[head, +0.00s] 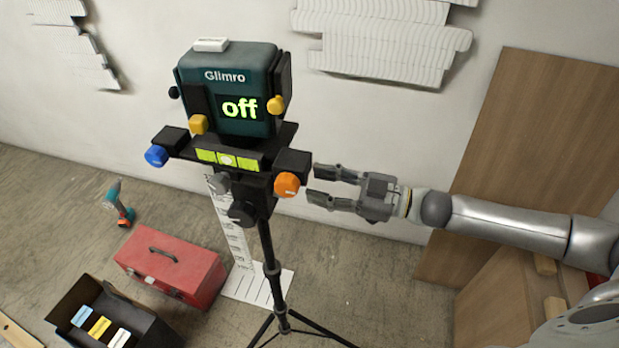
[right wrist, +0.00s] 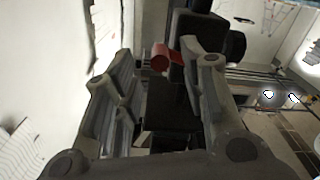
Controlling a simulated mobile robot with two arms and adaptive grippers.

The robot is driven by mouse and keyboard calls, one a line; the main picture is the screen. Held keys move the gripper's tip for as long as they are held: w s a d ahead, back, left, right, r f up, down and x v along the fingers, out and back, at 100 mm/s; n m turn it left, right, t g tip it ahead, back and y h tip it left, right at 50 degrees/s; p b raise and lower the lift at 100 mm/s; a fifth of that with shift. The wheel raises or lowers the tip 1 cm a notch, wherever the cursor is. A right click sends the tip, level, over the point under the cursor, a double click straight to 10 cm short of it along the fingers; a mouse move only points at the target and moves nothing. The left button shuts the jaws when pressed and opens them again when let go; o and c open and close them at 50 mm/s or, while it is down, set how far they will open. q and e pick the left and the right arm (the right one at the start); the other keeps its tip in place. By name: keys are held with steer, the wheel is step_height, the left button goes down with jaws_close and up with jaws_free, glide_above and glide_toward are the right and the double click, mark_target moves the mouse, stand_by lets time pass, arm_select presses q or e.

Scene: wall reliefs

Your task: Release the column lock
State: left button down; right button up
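A dark green box marked Glimro (head: 228,90) stands on a black tripod (head: 270,255); its screen reads "off". An orange knob (head: 286,185) is at the mount's right end and a blue knob (head: 156,156) at its left end. My right gripper (head: 315,184) is open and empty, just right of the orange knob. In the right wrist view a reddish knob (right wrist: 160,58) shows between the open fingers. My left gripper is not in view.
A red toolbox (head: 200,265), an open black box (head: 150,322) and a teal drill (head: 118,203) are on the floor at left. A white scale (head: 236,235) stands behind the tripod. Wooden boards (head: 545,150) lean at right. White wall reliefs (head: 385,40) hang behind.

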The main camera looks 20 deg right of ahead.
steer(key=shift+x, duration=1.4)
steer(key=shift+c, duration=0.4)
jaws_close()
